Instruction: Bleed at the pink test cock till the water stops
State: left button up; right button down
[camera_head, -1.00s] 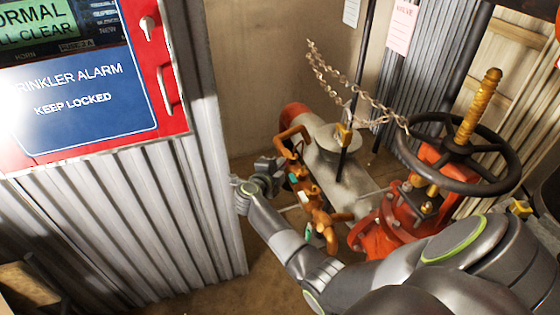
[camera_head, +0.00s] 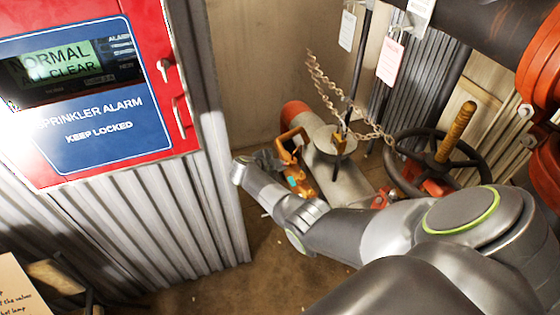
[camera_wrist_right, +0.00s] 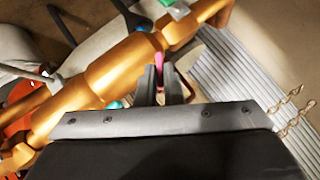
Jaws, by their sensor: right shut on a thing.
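The pink test cock (camera_wrist_right: 158,63) shows as a small pink handle beside the brass-coloured pipe body (camera_wrist_right: 118,68) in the right wrist view. My right gripper (camera_wrist_right: 160,82) has its two fingers on either side of the pink handle and is shut on it. In the head view my right gripper (camera_head: 268,160) is beside the brass-coloured assembly (camera_head: 303,183), partly hidden by my own wrist. The pink cock cannot be made out there. I see no clear stream of water. My left gripper is not in view.
A teal handle (camera_wrist_right: 115,104) and a green one (camera_wrist_right: 180,10) sit on the same body. A black handwheel (camera_head: 440,160) and chain (camera_head: 340,100) are to the right. The red alarm panel (camera_head: 150,60) on a corrugated cabinet (camera_head: 165,225) stands left. Bare floor (camera_head: 230,285) lies in front.

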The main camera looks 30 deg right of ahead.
jog(key=shift+w+n+g+y+b, duration=0.25)
jog(key=shift+n+g+y+b, duration=0.4)
jog(key=shift+g, duration=0.75)
jog(key=shift+r+n, duration=0.1)
jog(key=shift+n, duration=0.15)
jog(key=c, duration=1.8)
grip_release()
jog(key=shift+c, duration=0.2)
jog(key=p+v, duration=0.1)
jog(key=v, duration=0.6)
jog(key=shift+w+a+p, duration=0.15)
jog(key=shift+p, duration=0.2)
